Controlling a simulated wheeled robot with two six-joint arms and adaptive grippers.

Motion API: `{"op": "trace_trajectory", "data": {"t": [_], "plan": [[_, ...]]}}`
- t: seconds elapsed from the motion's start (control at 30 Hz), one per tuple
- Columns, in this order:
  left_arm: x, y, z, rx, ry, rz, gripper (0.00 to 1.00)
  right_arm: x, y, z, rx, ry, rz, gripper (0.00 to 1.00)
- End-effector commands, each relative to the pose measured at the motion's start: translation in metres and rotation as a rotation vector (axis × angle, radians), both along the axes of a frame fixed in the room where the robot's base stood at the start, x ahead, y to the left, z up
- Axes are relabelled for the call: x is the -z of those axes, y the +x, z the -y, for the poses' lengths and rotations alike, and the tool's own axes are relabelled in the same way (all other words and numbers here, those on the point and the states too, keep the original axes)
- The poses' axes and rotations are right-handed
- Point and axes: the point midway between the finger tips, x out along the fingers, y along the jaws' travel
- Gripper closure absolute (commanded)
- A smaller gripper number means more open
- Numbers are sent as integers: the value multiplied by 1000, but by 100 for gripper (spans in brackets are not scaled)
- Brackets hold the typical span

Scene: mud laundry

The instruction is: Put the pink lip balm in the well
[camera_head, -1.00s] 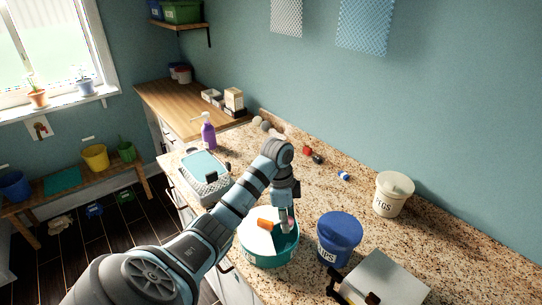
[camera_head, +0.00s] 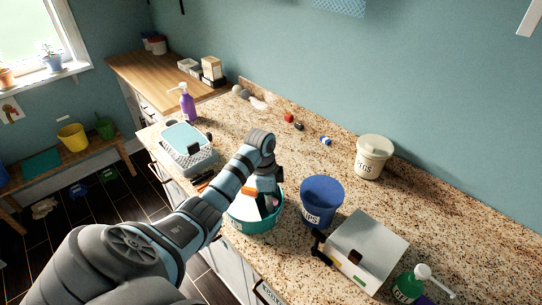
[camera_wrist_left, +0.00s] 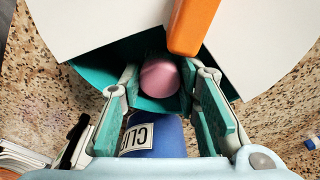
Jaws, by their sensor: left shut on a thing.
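The pink lip balm (camera_wrist_left: 159,77) is between the fingers of my left gripper (camera_wrist_left: 165,88), which is shut on it. In the head view my left gripper (camera_head: 268,207) points down over a round teal tub (camera_head: 254,226). The tub has a white top (camera_wrist_left: 108,22) with a wedge-shaped gap. In the left wrist view the lip balm shows end-on against the teal of that gap; I cannot tell how deep it is. An orange block (camera_wrist_left: 193,22) lies on or above the white top, beside the lip balm. My right gripper is not in view.
A blue tub (camera_head: 322,199) stands close right of the teal tub. A white box (camera_head: 367,250) with a black fitting is nearer the front. A cream tub (camera_head: 373,157) stands behind. A grey basket (camera_head: 187,152) is left. The rear granite counter is largely clear.

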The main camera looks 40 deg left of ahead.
Motion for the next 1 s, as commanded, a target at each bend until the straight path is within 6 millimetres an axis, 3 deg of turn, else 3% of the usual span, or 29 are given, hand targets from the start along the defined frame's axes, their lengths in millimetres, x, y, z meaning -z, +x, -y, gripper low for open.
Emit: {"op": "trace_trajectory", "data": {"t": [0.3,0.33,0.37,0.67,0.77,1.0], "plan": [[8,0,0,0,0,0,87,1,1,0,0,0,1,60],[8,0,0,0,0,0,67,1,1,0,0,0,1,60],[8,0,0,0,0,0,62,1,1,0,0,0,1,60],[6,0,0,0,0,0,62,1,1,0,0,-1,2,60],[-5,1,0,0,1,2,62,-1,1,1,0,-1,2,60],[-58,-3,-6,0,2,4,62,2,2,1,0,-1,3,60]]}}
